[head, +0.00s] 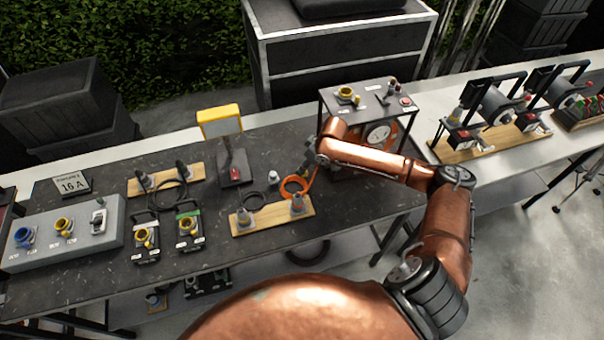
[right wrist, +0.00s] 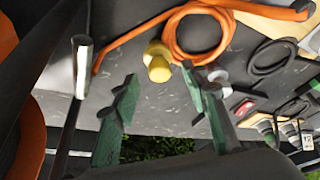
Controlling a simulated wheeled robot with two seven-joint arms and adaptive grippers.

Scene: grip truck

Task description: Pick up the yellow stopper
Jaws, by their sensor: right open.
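The yellow stopper (right wrist: 157,62) shows in the right wrist view on the dark tabletop, beside the coil of orange cable (right wrist: 205,35). My right gripper (right wrist: 160,84) is open and empty, its two green fingertips pointing toward the stopper, which appears just beyond the gap between them. I cannot tell how far apart they are in depth. In the head view my right gripper (head: 309,163) is over the table, left of the box with the round gauge, and I cannot make out the stopper there; the gripper may hide it. My left gripper is not in view.
The orange coil (head: 295,187) and a small pale knob (head: 273,177) lie near my right gripper. A gauge box (head: 345,104) stands close on its right, a yellow-topped lamp (head: 219,122) to its left. A wooden board with plugs (head: 270,219) lies in front.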

